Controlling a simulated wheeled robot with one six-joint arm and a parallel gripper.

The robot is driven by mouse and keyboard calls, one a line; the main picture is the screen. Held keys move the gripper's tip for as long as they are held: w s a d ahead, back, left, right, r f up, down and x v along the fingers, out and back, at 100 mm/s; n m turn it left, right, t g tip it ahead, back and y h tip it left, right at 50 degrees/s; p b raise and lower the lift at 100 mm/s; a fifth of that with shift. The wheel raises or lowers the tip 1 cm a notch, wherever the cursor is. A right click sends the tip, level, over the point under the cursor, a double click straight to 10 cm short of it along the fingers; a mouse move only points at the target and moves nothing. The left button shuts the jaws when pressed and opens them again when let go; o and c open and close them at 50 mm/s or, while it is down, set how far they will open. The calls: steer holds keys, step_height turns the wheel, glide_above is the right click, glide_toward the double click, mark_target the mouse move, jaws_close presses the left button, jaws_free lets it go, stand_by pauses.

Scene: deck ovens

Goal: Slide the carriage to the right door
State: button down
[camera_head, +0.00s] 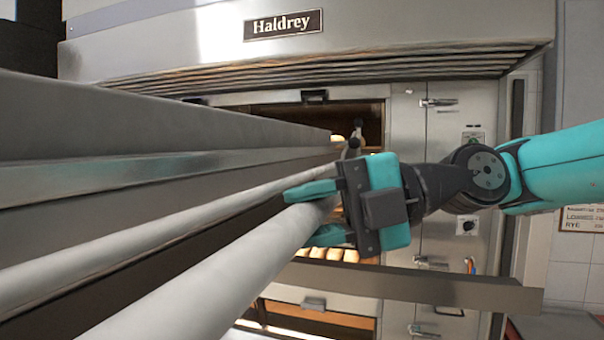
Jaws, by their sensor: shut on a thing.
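A long grey metal structure (150,125), which looks like the carriage, runs from the left edge toward the oven. Along its near side is a thick pale round bar (200,270). My teal and black gripper (314,213) comes in from the right and is shut on this bar near its far end, one finger above and one below. The oven (400,130) stands behind, with an open lit chamber. Its right part has a steel panel (440,190) with latches. I cannot tell from this view which opening counts as the right door.
A hood with a "Haldrey" sign (283,24) hangs above the oven. Loaves (340,255) show in the lit chamber. A flat metal ledge (410,285) crosses in front of the lower oven. A notice (580,218) is on the right wall.

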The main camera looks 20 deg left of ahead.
steer(key=shift+d, duration=0.15)
steer(key=shift+s, duration=0.1)
steer(key=c, duration=0.7)
jaws_free()
steer(key=shift+c, duration=0.2)
